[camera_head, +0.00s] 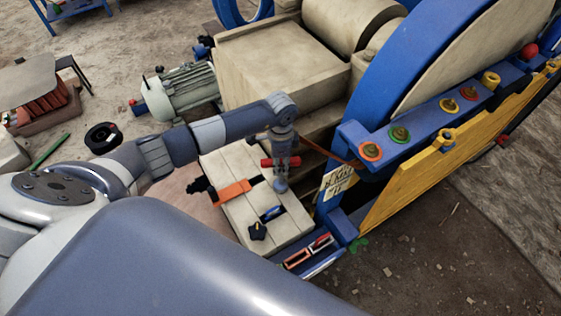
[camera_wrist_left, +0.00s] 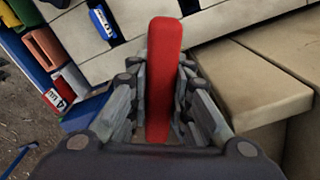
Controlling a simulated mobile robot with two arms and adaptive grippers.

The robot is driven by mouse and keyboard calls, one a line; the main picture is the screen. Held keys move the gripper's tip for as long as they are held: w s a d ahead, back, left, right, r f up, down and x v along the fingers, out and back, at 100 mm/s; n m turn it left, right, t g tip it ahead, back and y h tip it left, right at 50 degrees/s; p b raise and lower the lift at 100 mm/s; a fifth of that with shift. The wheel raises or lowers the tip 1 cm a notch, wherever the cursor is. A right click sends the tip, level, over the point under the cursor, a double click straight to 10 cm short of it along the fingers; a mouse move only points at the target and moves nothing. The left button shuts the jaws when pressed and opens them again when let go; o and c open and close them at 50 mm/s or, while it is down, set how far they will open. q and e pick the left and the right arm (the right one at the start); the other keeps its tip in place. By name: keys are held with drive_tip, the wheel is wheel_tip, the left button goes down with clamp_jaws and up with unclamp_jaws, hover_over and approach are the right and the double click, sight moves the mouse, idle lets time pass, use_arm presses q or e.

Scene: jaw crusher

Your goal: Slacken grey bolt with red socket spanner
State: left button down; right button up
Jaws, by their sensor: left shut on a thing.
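My left gripper (camera_head: 281,174) points down above the pale slatted bench (camera_head: 239,170) beside the crusher. It is shut on a red bar-like handle (camera_head: 268,162), which shows on both sides of the fingers. In the left wrist view the red handle (camera_wrist_left: 162,75) stands lengthwise between the fingers; I take it for the red socket spanner, but its socket end is hidden. Several bolts stand on the crusher's blue beam, with an orange ring (camera_head: 371,152) and a green ring (camera_head: 399,134) nearest. I cannot tell which bolt is grey. My right gripper is not in view.
On the bench lie an orange tool (camera_head: 233,191), a blue-handled tool (camera_head: 271,213) and a black knob (camera_head: 258,231). Red and white items (camera_head: 310,250) lie at its front right corner. The crusher's blue frame and yellow plate (camera_head: 410,180) rise at right.

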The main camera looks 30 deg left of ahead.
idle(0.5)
use_arm(q)
drive_tip(key=shift+n+p, duration=1.2)
drive_tip(key=shift+n, duration=0.7)
drive_tip(key=shift+w+r+n+p, duration=0.2)
drive_tip(key=shift+n+p, duration=0.7)
drive_tip(key=shift+p, duration=1.05)
drive_tip(key=shift+n+p, duration=0.8)
drive_tip(key=shift+p, duration=0.8)
drive_tip(key=shift+f+m, duration=0.15)
drive_tip(key=shift+m, duration=0.15)
drive_tip(key=c, duration=1.4)
unclamp_jaws()
drive_tip(key=shift+s, duration=0.1)
drive_tip(key=shift+s+f, duration=0.1)
